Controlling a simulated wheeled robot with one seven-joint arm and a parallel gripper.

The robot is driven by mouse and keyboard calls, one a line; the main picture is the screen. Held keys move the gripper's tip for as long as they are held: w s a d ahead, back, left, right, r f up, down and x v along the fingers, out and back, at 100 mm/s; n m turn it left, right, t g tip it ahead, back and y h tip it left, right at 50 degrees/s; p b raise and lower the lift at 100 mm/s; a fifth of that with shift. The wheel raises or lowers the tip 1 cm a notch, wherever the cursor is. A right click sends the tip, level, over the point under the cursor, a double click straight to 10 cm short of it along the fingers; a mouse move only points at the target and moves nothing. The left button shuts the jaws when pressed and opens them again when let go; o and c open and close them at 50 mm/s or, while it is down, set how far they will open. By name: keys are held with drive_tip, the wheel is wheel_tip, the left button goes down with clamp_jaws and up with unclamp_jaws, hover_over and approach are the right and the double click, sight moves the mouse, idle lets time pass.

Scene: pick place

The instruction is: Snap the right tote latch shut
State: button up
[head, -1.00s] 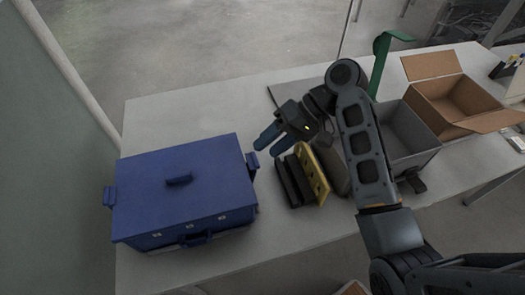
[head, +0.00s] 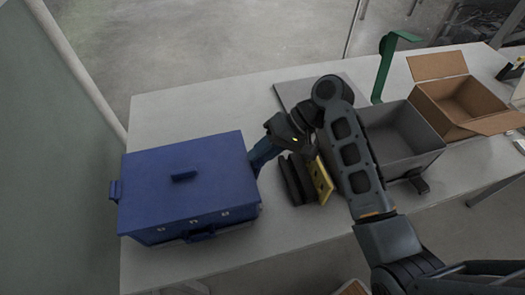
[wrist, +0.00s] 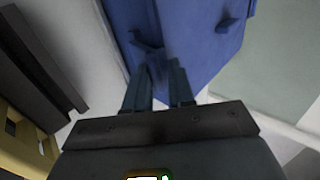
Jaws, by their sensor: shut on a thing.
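The blue tote (head: 185,205) stands on the left part of the table with its lid down. Its left latch (head: 115,191) sticks out from the left side. My gripper (head: 256,159) is at the tote's right side, and its fingers cover the right latch in the head view. In the wrist view my gripper (wrist: 158,76) has one finger on each side of the blue right latch (wrist: 149,46) and is shut on it. The latch's upper part flares out beside the lid edge; whether it is snapped down cannot be told.
Black and yellow cases (head: 320,180) stand upright just right of my gripper. A grey bin (head: 405,150), an open cardboard box (head: 460,100) and a green stand (head: 385,65) are further right. The table (head: 190,105) is clear behind the tote.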

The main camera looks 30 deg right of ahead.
clamp_jaws()
drive_tip(key=shift+w+a+r+g+h, duration=0.15)
drive_tip(key=shift+a+h, duration=0.15)
drive_tip(key=shift+h, duration=0.25)
drive_tip(key=shift+w+a+r+g+h, duration=0.15)
drive_tip(key=shift+a+h, duration=0.15)
drive_tip(key=shift+h, duration=0.25)
drive_tip(key=shift+s+f, duration=0.1)
drive_tip(key=o, duration=0.6)
unclamp_jaws()
drive_tip(key=shift+v, duration=3.8)
